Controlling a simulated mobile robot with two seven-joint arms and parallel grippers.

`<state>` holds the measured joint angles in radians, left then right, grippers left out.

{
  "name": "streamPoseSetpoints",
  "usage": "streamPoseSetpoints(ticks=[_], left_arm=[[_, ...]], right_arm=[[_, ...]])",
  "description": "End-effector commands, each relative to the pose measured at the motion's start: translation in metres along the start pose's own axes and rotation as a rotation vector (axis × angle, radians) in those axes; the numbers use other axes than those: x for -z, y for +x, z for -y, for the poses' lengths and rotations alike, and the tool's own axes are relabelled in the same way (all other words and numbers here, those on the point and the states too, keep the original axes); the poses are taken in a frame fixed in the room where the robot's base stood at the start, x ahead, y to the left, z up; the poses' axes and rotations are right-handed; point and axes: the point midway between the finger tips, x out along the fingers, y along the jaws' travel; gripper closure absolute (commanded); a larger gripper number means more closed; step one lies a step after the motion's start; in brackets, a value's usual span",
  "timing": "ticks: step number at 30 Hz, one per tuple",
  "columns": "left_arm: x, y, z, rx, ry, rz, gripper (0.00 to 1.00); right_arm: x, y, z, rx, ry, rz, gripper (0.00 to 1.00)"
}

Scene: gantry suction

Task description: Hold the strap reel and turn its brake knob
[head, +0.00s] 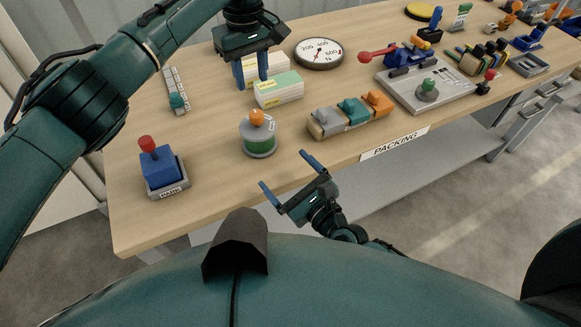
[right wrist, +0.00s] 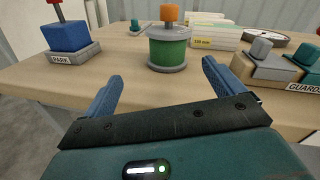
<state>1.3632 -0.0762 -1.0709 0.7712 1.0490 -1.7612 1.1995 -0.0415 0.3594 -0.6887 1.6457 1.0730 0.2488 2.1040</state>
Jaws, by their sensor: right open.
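The strap reel (head: 258,141) stands upright on the near part of the table, a green drum between grey flanges. Its orange brake knob (head: 257,117) sits on top. In the right wrist view the reel (right wrist: 168,50) and knob (right wrist: 169,14) show ahead, between and beyond my fingers. My right gripper (head: 285,172) is open and empty, in front of the reel near the table's front edge and not touching it. My left gripper (head: 252,84) is open, fingers pointing down, behind the reel by the small boxes. I see nothing held in it.
White, green and yellow boxes (head: 280,92) stand behind the reel. A blue block with a red knob (head: 160,170) is at left. A tray of coloured blocks (head: 350,116) is at right, a round dial (head: 319,52) behind. Bare tabletop surrounds the reel's front and left.

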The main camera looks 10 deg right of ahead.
Motion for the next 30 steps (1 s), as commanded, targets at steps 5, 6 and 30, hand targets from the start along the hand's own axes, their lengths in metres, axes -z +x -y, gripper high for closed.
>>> streamPoseSetpoints(ticks=[5, 6, 30], left_arm=[[0.000, 0.000, 0.000, 0.000, 0.000, 0.000, 0.64], [0.000, 0.000, 0.000, 0.000, 0.000, 0.000, 0.64], [0.000, 0.000, 0.000, 0.000, 0.000, 0.000, 0.64]], right_arm=[[0.001, 0.008, 0.011, 0.026, 0.194, 0.010, 0.06], [0.001, 0.010, 0.012, 0.029, 0.215, 0.010, 0.06], [0.000, 0.131, 0.015, 0.030, 0.235, 0.011, 0.06]])
